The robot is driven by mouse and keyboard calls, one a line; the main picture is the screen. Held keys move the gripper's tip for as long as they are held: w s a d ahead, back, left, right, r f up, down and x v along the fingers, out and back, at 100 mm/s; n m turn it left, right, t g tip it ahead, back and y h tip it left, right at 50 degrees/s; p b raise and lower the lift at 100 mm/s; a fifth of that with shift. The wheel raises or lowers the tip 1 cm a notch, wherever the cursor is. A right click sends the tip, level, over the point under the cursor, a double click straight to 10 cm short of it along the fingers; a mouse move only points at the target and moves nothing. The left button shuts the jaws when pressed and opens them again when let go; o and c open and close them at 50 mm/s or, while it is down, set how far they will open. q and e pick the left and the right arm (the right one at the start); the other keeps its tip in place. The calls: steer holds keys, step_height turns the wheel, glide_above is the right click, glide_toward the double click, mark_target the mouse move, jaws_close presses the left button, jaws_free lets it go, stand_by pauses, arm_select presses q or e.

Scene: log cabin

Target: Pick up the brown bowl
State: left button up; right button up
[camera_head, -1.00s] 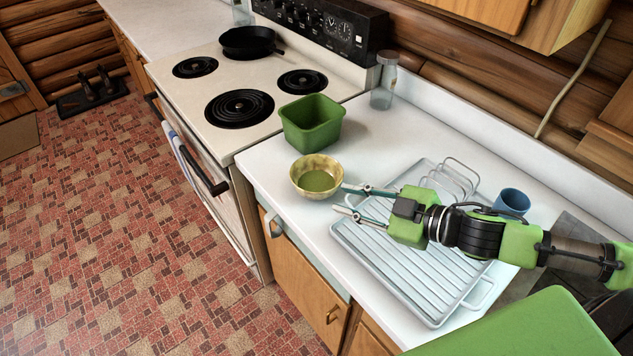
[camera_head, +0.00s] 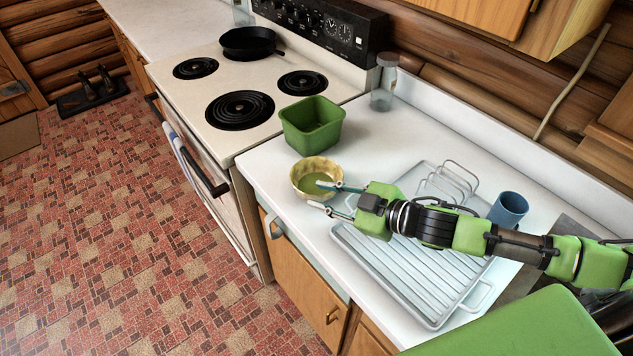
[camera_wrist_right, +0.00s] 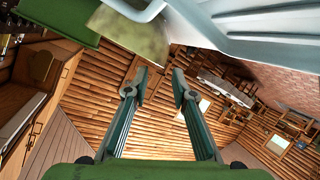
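The brown bowl (camera_head: 301,179) looks tan-yellow outside and olive green inside. It sits upright near the front edge of the white counter. My right gripper (camera_head: 316,194) reaches in from the right with its two thin fingers apart. In the head view one fingertip overlaps the bowl's right side and the other is just in front of its rim; I cannot tell if either touches. In the right wrist view the gripper (camera_wrist_right: 159,92) is open and empty, with an olive surface, probably the bowl (camera_wrist_right: 138,35), beyond the fingertips. My left gripper is not in view.
A green square container (camera_head: 312,128) stands just behind the bowl. A pale dish rack (camera_head: 410,275) lies under my right arm, with a blue cup (camera_head: 508,209) at its right. A glass jar (camera_head: 384,88) stands by the stove (camera_head: 205,100), which holds a black pan (camera_head: 248,42).

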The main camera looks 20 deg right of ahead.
mark_target(308, 193)
steer(key=shift+w+a, duration=0.2)
steer(key=shift+w, duration=0.05)
steer(key=p+x, duration=0.2)
steer(key=x, duration=0.2)
steer(key=shift+d+f, duration=0.1)
steer(key=shift+f, duration=0.05)
steer(key=shift+w+f, duration=0.2)
steer(key=shift+c, duration=0.5)
jaws_close()
